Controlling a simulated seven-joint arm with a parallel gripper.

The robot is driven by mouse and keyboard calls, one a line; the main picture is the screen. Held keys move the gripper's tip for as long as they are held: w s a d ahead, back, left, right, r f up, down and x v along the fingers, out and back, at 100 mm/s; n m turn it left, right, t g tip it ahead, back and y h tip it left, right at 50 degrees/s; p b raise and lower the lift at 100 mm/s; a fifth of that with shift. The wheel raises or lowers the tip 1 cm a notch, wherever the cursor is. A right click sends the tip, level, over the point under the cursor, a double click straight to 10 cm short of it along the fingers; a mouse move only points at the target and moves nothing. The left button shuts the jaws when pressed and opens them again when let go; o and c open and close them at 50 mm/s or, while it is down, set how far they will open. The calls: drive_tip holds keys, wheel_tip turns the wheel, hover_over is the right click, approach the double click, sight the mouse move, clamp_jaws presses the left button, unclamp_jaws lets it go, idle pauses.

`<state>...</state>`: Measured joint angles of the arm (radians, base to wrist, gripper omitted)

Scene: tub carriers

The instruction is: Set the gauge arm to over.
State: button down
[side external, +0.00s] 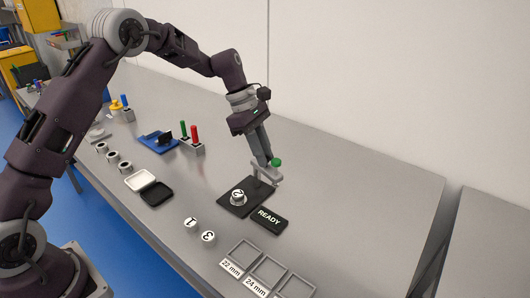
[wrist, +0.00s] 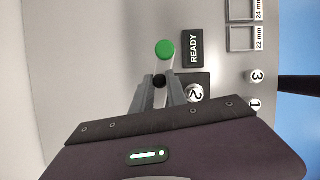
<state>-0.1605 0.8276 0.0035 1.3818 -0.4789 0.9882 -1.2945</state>
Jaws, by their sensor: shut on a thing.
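The gauge (side external: 235,207) has a dark base plate at the middle right of the bench, with a round piece marked 2 (side external: 238,197) on it. Its pale gauge arm (side external: 265,174) stands at the plate's back edge, with a green round end (side external: 275,162); the green end (wrist: 165,50) also shows in the wrist view. My gripper (side external: 265,160) reaches down to the arm from above. In the wrist view its fingers (wrist: 159,82) are closed around a small black knob on the pale arm. The fingers hide part of the arm. A black sign reading READY (side external: 268,219) lies beside the plate.
Round pieces marked 1 (side external: 191,223) and 3 (side external: 208,237) stand in front. Square frames labelled 22 mm (side external: 242,254) and 24 mm (side external: 267,270) lie near the front edge. Red and green pegs (side external: 190,134) and a blue fixture (side external: 158,142) stand left. The right bench is clear.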

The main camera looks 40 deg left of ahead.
drive_tip(key=m, duration=0.1)
drive_tip(key=m+g, duration=0.1)
drive_tip(key=m, duration=0.1)
drive_tip(key=shift+s+a+r+m, duration=0.1)
drive_tip(key=shift+s+a+m, duration=0.15)
drive_tip(key=shift+s+m, duration=0.1)
drive_tip(key=shift+s+a+m+g+y, duration=0.25)
drive_tip(key=shift+a+m+g+y, duration=0.3)
drive_tip(key=shift+m, duration=1.35)
drive_tip(key=shift+s+a+m+g+y, duration=0.35)
drive_tip(key=shift+m+g, duration=0.35)
drive_tip(key=shift+m, duration=1.25)
drive_tip(key=shift+s+a+m+g+y, duration=0.15)
drive_tip(key=shift+a+m+g+y, duration=0.45)
drive_tip(key=shift+m, duration=1.3)
drive_tip(key=c, duration=1.3)
unclamp_jaws()
